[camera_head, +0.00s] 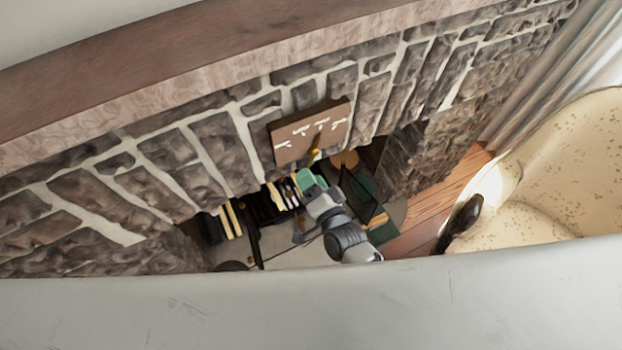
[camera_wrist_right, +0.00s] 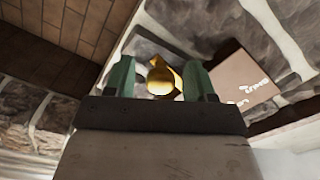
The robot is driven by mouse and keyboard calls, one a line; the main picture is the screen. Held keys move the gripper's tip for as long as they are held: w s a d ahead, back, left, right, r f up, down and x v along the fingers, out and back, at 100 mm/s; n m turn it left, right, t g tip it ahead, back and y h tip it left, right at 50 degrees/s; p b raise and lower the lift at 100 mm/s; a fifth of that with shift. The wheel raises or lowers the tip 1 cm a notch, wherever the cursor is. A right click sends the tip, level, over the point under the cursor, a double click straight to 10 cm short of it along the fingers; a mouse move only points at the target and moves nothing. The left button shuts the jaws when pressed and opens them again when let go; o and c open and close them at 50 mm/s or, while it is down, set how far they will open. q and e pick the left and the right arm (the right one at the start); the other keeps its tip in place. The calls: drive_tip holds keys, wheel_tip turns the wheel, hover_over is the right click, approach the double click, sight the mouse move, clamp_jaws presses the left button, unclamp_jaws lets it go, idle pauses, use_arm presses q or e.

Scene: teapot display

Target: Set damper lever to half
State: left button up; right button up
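The damper lever shows as a small yellow-gold piece (camera_head: 313,154) at the lower edge of a brown plate (camera_head: 290,150) with white markings on the stone wall. In the right wrist view its rounded golden knob (camera_wrist_right: 160,82) sits between the green fingers of my right gripper (camera_wrist_right: 158,80), with a gap on each side. The plate (camera_wrist_right: 238,82) is to the right there. In the head view my right gripper (camera_head: 309,182) reaches up just below the lever. Its fingers are apart. The markings are too small to read. My left gripper is not in view.
The stone fireplace wall (camera_head: 205,160) surrounds the plate, with a wooden mantel (camera_head: 150,65) above. Dark and light items lie in the hearth opening below. A speckled cream armchair (camera_head: 560,160) stands at right on a wooden floor (camera_head: 450,205). A pale surface crosses the bottom foreground.

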drive_tip(key=shift+s, duration=0.1)
drive_tip(key=b+v, duration=0.1)
drive_tip(key=v, duration=0.9)
drive_tip(key=shift+s+d, duration=0.15)
drive_tip(key=shift+s, duration=0.1)
drive_tip(key=s+d+f+n+g+h, duration=0.2)
drive_tip(key=s+d+f+n+g, duration=0.15)
drive_tip(key=f, duration=0.75)
drive_tip(key=s+d+f+n+g+h, duration=0.1)
drive_tip(key=s+d+f+n+g, duration=0.2)
drive_tip(key=f, duration=0.7)
drive_tip(key=s+d+f+n+g+h, duration=0.1)
drive_tip(key=s+d+f+g, duration=0.2)
drive_tip(key=s, duration=0.4)
drive_tip(key=s+d+f+n+g+h, duration=0.1)
drive_tip(key=s+d+f+g, duration=0.2)
drive_tip(key=s+f, duration=0.3)
drive_tip(key=s+d+f+n+g+h, duration=0.1)
drive_tip(key=s+d+f+g, duration=0.2)
drive_tip(key=s, duration=0.4)
wheel_tip(320, 180, down, 2)
drive_tip(key=shift+s+d+f+h, duration=0.1)
drive_tip(key=shift+s+d+h, duration=0.25)
drive_tip(key=shift+d+h, duration=0.1)
drive_tip(key=shift+n, duration=0.25)
